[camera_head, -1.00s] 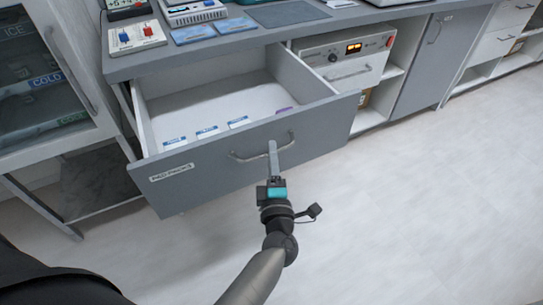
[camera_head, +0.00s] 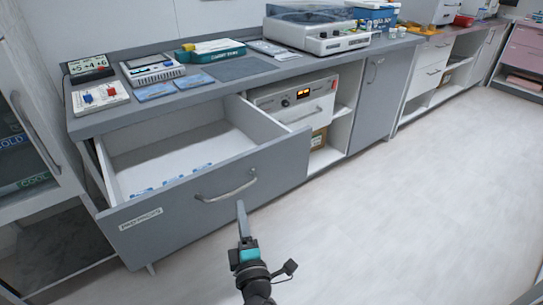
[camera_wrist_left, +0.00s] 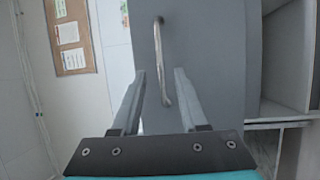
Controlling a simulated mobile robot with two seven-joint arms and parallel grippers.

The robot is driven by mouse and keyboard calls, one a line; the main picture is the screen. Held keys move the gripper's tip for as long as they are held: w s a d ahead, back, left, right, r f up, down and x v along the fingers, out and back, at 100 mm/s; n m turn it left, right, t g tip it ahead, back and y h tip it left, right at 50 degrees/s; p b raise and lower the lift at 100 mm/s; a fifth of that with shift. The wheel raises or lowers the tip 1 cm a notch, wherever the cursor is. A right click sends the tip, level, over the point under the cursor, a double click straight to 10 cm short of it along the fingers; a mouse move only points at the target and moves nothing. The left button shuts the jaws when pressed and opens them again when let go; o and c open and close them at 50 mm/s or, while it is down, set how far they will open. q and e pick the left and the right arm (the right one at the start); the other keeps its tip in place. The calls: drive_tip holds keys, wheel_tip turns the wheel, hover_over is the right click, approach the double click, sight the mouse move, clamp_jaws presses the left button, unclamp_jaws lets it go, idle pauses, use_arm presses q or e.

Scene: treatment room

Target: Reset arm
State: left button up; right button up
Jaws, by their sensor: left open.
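My left gripper (camera_head: 241,213) is in front of the open grey drawer (camera_head: 211,202), just below its metal handle (camera_head: 226,188). In the left wrist view the two fingers (camera_wrist_left: 157,80) are spread apart, with the drawer handle (camera_wrist_left: 160,50) showing beyond and between them. The fingers look clear of the handle and hold nothing. The drawer is pulled well out, with several blue-labelled packs low inside it. My right gripper is in neither view.
The counter (camera_head: 215,80) above carries devices, blue cards and a switch box (camera_head: 100,97). A glass-fronted cabinet (camera_head: 40,130) stands at the left. The floor (camera_head: 400,200) at right is clear.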

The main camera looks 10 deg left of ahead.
use_arm(q)
drive_tip(key=s+d+f+m+g+h+p, duration=0.1)
drive_tip(key=s+d+f+m+g+h, duration=0.15)
drive_tip(key=s+f+m+h, duration=0.75)
drive_tip(key=s+d+f+m+g+p, duration=0.1)
drive_tip(key=s+f+m+g, duration=0.25)
drive_tip(key=f+m, duration=0.85)
drive_tip(key=s+a+f+m+g, duration=0.1)
drive_tip(key=s+a+f+g, duration=0.2)
drive_tip(key=s, duration=0.4)
drive_tip(key=s+a+f+m+g+y+p, duration=0.1)
drive_tip(key=s+a+f+g, duration=0.2)
drive_tip(key=s+f, duration=0.3)
drive_tip(key=s+a+f+m+g, duration=0.1)
drive_tip(key=s+a+f+g, duration=0.2)
drive_tip(key=s, duration=0.6)
wheel_tip(320, 180, down, 2)
drive_tip(key=shift+a+f+y, duration=0.15)
drive_tip(key=shift+a+y, duration=0.2)
drive_tip(key=shift+y, duration=0.05)
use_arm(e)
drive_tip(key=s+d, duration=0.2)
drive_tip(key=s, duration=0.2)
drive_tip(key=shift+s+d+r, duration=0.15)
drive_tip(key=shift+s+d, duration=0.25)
use_arm(q)
drive_tip(key=shift+w, duration=0.1)
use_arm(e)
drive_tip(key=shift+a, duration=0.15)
